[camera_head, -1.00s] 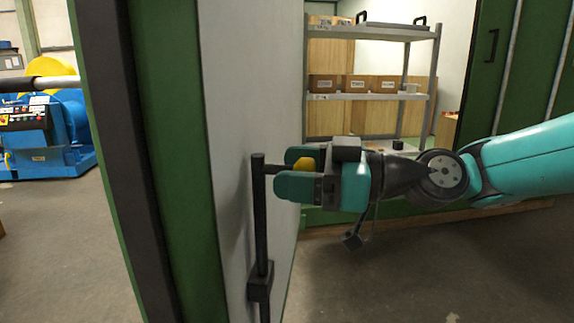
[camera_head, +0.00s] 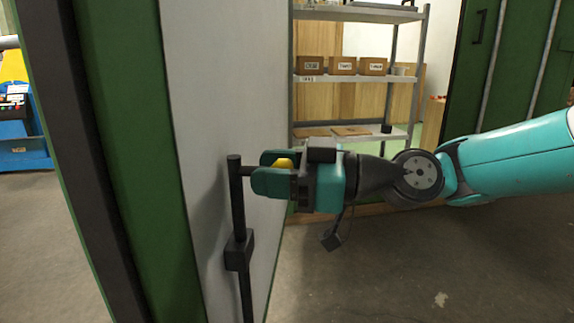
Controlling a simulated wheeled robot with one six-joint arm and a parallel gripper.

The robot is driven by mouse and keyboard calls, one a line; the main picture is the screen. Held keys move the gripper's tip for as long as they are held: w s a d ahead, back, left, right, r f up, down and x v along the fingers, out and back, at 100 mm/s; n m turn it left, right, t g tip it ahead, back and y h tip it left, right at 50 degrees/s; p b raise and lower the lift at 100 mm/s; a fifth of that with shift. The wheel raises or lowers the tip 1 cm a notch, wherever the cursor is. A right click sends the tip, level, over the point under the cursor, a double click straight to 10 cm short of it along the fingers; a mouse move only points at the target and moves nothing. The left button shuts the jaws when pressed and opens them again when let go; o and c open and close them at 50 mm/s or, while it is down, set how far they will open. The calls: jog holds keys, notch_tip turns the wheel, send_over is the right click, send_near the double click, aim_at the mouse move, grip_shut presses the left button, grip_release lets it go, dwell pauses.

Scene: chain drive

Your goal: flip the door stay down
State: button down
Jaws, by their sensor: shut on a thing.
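The door stay is a black vertical rod (camera_head: 238,205) on the pale face of the green-edged door (camera_head: 192,130). It passes through a black block (camera_head: 239,250) on the door. A short side handle with a yellow end (camera_head: 283,163) sticks out to the right near the rod's top. My gripper (camera_head: 272,170) reaches in from the right, its teal fingers shut around this handle. The fingers hide most of the handle. The rod's lower end is out of the picture.
A metal shelf (camera_head: 414,95) with labelled cardboard boxes (camera_head: 342,65) stands behind my arm. Green panels (camera_head: 520,60) close off the back right. A blue machine (camera_head: 20,140) is at the far left. The concrete floor (camera_head: 400,265) at the lower right is clear.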

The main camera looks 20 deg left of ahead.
jog(key=shift+s+a+f+b, duration=0.1)
jog(key=shift+s+f+b, duration=0.1)
jog(key=shift+f, duration=0.25)
jog(key=shift+s+a+f+b, duration=0.1)
jog(key=shift+f+b, duration=0.1)
jog(key=shift+f, duration=0.25)
jog(key=c, duration=0.7)
grip_release()
jog(key=shift+o, duration=0.2)
jog(key=shift+w+d, duration=0.1)
